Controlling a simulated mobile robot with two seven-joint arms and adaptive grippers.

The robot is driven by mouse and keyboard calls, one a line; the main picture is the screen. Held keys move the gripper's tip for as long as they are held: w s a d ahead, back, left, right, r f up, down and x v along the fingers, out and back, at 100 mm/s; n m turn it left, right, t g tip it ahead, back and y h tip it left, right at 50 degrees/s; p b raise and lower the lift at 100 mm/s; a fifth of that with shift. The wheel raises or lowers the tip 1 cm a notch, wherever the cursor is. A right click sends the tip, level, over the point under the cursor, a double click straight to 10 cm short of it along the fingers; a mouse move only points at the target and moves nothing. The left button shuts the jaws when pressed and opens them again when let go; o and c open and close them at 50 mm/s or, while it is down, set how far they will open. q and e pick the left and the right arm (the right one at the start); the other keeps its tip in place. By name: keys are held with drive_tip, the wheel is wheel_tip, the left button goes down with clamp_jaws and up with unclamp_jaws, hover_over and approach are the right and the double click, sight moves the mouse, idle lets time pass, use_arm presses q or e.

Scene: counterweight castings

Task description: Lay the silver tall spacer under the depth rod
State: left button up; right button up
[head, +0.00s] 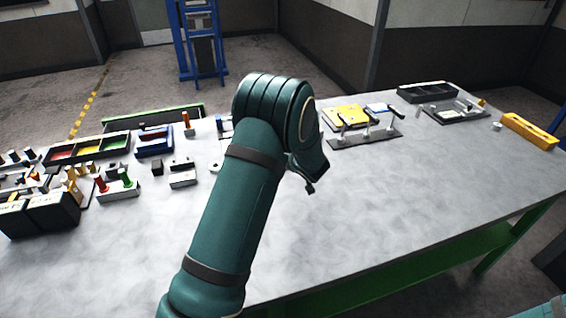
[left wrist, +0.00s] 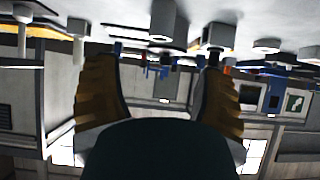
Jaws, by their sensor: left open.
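My left arm spans the middle of the head view. Its left gripper (head: 309,188) is mostly hidden behind the wrist, with one dark fingertip showing above the bare table. In the left wrist view the two brown-padded fingers of the left gripper (left wrist: 160,65) stand wide apart, with nothing between the pads. That view is upside down. Beyond the fingertips are pale grey upright pieces (left wrist: 167,20) and a second grey piece with a dark base (left wrist: 213,37). I cannot tell which piece is the silver tall spacer. I cannot make out the depth rod.
The grey table (head: 400,200) is clear at the front and right. On its left are a coloured bin tray (head: 88,147), black boxes (head: 40,214) and a green-and-red-knobbed block (head: 118,190). At the back are a clamp fixture (head: 364,135), a black tray (head: 427,92) and a yellow level (head: 530,131).

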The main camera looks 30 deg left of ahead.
use_arm(q)
drive_tip(key=x, duration=0.5)
drive_tip(key=shift+f, duration=0.1)
drive_tip(key=shift+b+x, duration=0.4)
drive_tip(key=shift+x, duration=2.35)
drive_tip(key=shift+d, duration=0.1)
clamp_jaws()
